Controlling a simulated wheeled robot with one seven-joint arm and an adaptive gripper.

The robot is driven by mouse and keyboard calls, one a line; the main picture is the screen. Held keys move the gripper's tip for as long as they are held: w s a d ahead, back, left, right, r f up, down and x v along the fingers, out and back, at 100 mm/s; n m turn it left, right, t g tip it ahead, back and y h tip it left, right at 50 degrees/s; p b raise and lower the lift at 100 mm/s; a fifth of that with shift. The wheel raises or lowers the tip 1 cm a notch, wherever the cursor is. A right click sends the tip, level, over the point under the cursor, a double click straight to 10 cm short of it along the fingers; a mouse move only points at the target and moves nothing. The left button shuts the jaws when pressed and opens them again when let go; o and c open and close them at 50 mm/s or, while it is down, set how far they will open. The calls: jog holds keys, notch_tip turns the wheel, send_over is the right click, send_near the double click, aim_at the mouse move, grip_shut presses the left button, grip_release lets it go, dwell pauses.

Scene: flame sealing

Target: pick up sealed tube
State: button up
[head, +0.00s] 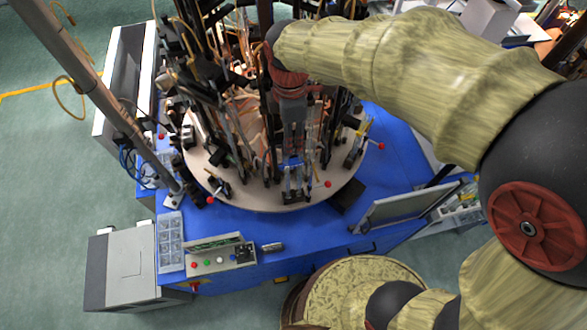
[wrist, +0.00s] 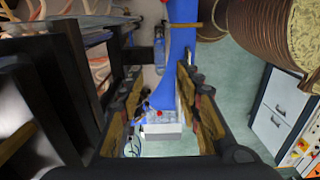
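My gripper (head: 295,190) reaches down at the front edge of the round turntable, among its upright holders. In the wrist view my gripper (wrist: 162,115) has its two fingers spread apart, with open space between them. A small clear, bluish tube-like piece (wrist: 160,52) shows in the wrist view beyond the gap between the fingers. I cannot tell whether it is the sealed tube. No sealed tube can be made out clearly in the head view, where the gripper and holders cover that spot.
The pale turntable (head: 255,200) carries crowded rods and clamps on a blue machine base (head: 240,223). A button panel (head: 220,262) and a clear compartment tray (head: 170,240) sit at its front left. A grey cabinet (head: 125,265) stands on the green floor.

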jog(key=f, duration=0.2)
jog(key=f+p, duration=0.1)
jog(key=f, duration=0.3)
jog(key=shift+d+p, duration=0.3)
jog(key=shift+d, duration=0.05)
jog(key=shift+w+f, duration=0.1)
jog(key=shift+f, duration=0.5)
jog(key=shift+c, duration=0.4)
jog(key=c, duration=0.7)
jog(key=shift+r, duration=0.1)
grip_shut()
